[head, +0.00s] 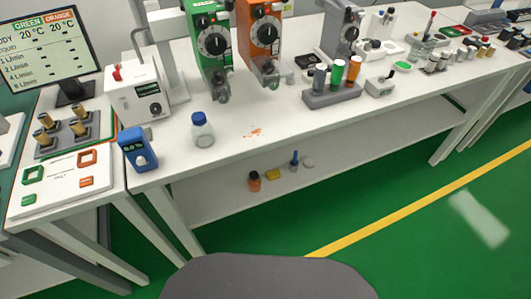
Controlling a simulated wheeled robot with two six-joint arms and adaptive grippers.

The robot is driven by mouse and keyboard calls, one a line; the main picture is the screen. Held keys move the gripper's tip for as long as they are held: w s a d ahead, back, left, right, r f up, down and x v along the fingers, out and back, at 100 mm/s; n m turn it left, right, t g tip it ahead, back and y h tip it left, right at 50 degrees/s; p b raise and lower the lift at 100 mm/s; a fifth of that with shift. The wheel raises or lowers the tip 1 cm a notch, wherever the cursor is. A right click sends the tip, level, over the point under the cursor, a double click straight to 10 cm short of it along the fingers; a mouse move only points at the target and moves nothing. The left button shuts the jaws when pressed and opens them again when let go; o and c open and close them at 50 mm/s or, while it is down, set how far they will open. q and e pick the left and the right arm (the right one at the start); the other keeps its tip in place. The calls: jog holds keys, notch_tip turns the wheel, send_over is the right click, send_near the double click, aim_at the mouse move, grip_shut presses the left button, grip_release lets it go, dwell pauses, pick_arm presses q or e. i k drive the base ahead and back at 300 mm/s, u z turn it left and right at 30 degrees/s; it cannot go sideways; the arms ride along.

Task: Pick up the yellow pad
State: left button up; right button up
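In the head view, a small yellow pad (273,175) lies on the lower shelf under the white table. It sits between an orange bottle with a dark cap (254,181) on its left and a small blue-topped item (294,161) on its right. Neither of my grippers is in view.
The white table (225,145) above the shelf (215,195) carries a clear blue-capped bottle (203,131), a blue handheld device (137,149), and green (207,40) and orange (261,38) vaporizers. Table legs flank the shelf. Green floor (430,220) lies open in front.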

aim_at(273, 174)
jog(key=z, duration=0.55)
jog(key=k, duration=0.65)
jog(key=z, duration=1)
jog(key=i, duration=1.85)
jog(key=u, duration=1.25)
jog(key=i, duration=0.5)
jog(key=u, duration=0.5)
